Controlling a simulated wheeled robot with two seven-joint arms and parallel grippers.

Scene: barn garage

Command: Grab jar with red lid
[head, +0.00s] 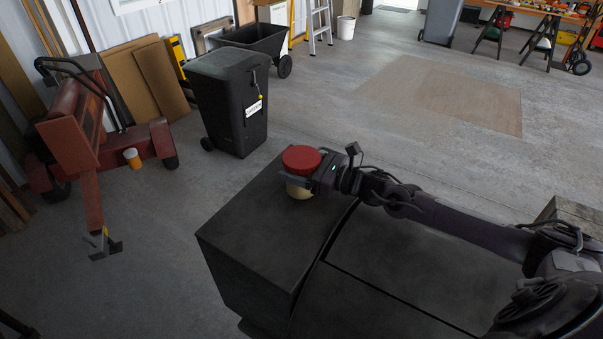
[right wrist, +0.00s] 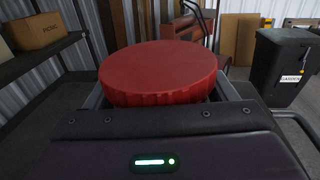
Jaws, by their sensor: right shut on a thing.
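The jar with the red lid (head: 301,159) stands upright at the far edge of a black box-like surface (head: 262,225); its pale body (head: 299,191) shows below the lid. My right gripper (head: 300,180) reaches in from the right and is shut on the jar just under the lid. In the right wrist view the red lid (right wrist: 160,70) fills the middle, with a finger on each side; the jar's body is hidden there. Whether the jar touches the surface is hard to tell. My left gripper is not in view.
A black wheeled bin (head: 228,103) stands on the floor beyond the surface.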

